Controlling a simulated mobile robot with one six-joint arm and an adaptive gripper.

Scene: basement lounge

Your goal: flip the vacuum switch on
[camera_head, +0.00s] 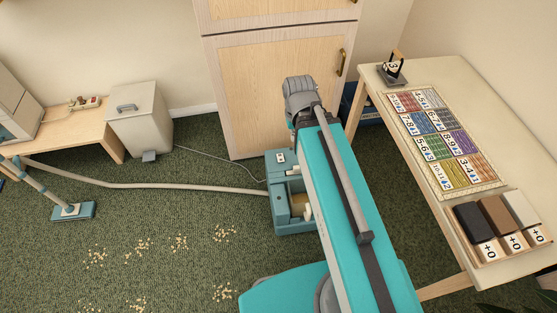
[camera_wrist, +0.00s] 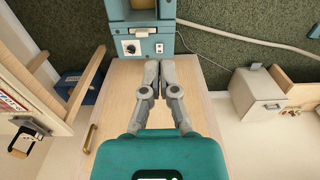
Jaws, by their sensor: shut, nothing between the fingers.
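The vacuum is a teal canister (camera_head: 284,213) standing on the carpet in front of the wooden cabinet, partly hidden by my arm in the head view. In the wrist view its teal body (camera_wrist: 117,33) is at the top. Its end panel carries a white plate with a dark round knob (camera_wrist: 131,48) and, right of it, a small pale switch (camera_wrist: 159,47). I cannot tell the switch's position. My gripper (camera_wrist: 159,66) is shut and empty, its fingertips just below the switch in the picture; contact is not clear. In the head view my gripper is hidden behind my arm.
A pale hose (camera_head: 150,186) runs left across the carpet to the floor head (camera_head: 73,211). The tall cabinet (camera_head: 270,90) is close behind the canister. A table (camera_head: 440,82) stands right. A pedal bin (camera_head: 140,120) stands left. Crumbs (camera_head: 180,243) lie on open carpet.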

